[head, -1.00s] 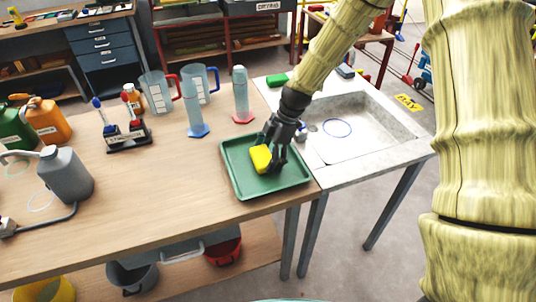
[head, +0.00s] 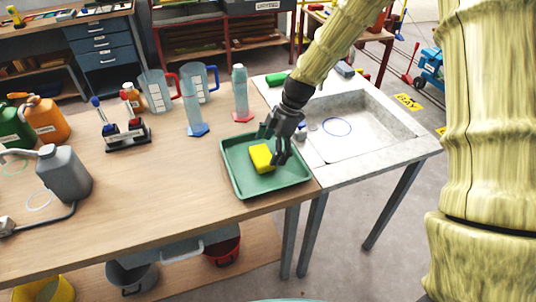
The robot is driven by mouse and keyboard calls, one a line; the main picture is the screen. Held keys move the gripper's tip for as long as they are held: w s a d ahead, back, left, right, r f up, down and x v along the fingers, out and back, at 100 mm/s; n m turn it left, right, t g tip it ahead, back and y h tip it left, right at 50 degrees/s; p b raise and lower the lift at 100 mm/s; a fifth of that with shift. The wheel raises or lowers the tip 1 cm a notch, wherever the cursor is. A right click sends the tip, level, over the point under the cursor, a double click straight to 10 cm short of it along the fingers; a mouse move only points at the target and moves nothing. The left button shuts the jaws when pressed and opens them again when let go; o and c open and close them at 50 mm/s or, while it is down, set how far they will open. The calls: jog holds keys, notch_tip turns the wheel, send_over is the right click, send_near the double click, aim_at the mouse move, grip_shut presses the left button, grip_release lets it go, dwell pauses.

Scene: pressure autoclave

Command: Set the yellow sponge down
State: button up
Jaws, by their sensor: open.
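The yellow sponge (head: 262,158) lies in the green tray (head: 240,188) near the right end of the wooden bench. My gripper (head: 272,146) is open just above and behind the sponge, with its dark fingers spread. The sponge's top and front faces show clearly between and below the fingers. A small part of its far right side is close to a finger, and I cannot tell whether they touch.
A sink (head: 350,130) adjoins the bench on the right. Two measuring cylinders, one with a blue base (head: 195,115) and one with a red base (head: 241,95), stand behind the tray. Jugs (head: 158,90) and a small rack (head: 126,135) are farther left. The bench's front middle is clear.

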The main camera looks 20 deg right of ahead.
jog(key=b+v, duration=0.1)
jog(key=v, duration=0.8)
jog(key=shift+d+r+b, duration=0.15)
jog(key=shift+r+b, duration=0.2)
jog(key=shift+r, duration=0.05)
